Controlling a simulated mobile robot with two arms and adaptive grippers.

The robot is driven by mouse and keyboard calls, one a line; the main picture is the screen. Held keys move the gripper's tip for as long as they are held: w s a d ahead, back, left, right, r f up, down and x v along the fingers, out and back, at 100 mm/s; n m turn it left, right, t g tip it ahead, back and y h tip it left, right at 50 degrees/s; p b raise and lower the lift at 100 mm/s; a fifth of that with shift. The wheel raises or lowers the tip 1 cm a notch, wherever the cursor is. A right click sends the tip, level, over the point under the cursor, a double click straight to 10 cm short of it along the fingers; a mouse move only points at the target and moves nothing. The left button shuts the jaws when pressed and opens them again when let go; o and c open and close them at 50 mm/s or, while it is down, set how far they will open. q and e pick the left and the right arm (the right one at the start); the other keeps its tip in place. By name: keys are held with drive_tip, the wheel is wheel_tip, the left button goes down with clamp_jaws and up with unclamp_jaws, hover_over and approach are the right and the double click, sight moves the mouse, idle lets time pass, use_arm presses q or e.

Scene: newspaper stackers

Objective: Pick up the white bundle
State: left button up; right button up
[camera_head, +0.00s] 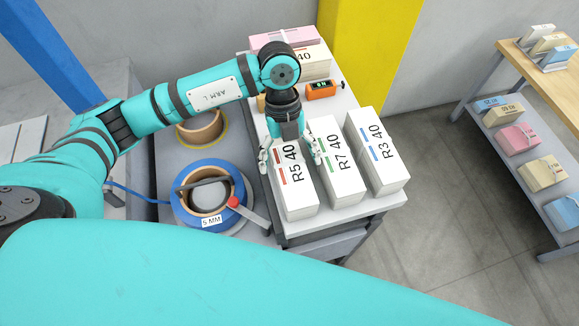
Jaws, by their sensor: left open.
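Three white bundles stand side by side on a light table (345,214). The left one is marked R5 40 with red (297,192), the middle one R7 40 with green (340,188), the right one R3 40 with blue (378,158). My left gripper (291,160) is open over the far part of the R5 bundle, pointing down. One finger is at its left side, the other near the gap between R5 and R7. I cannot tell whether the fingers touch it. My right gripper is not in view.
Behind are a pink bundle (285,38), a cream one (316,64) and an orange device (321,91). A blue strap reel (183,211) and a red-knobbed lever (234,202) are at left. A shelf rack (478,82) stands right, past clear floor.

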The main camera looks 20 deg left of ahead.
use_arm(q)
drive_tip(key=shift+s+d+f, duration=0.1)
drive_tip(key=shift+s+f, duration=0.05)
drive_tip(key=shift+f, duration=0.05)
drive_tip(key=p+x, duration=0.1)
drive_tip(key=x, duration=0.2)
drive_tip(key=shift+s+f+p, duration=0.15)
drive_tip(key=shift+f+p, duration=0.1)
drive_tip(key=shift+p, duration=0.15)
drive_tip(key=shift+s+d+f, duration=0.1)
drive_tip(key=shift+d+f, duration=0.05)
drive_tip(key=shift+f, duration=0.45)
drive_tip(key=c, duration=1.5)
drive_tip(key=shift+r, duration=0.1)
drive_tip(key=shift+c, duration=1)
drive_tip(key=shift+r, duration=0.15)
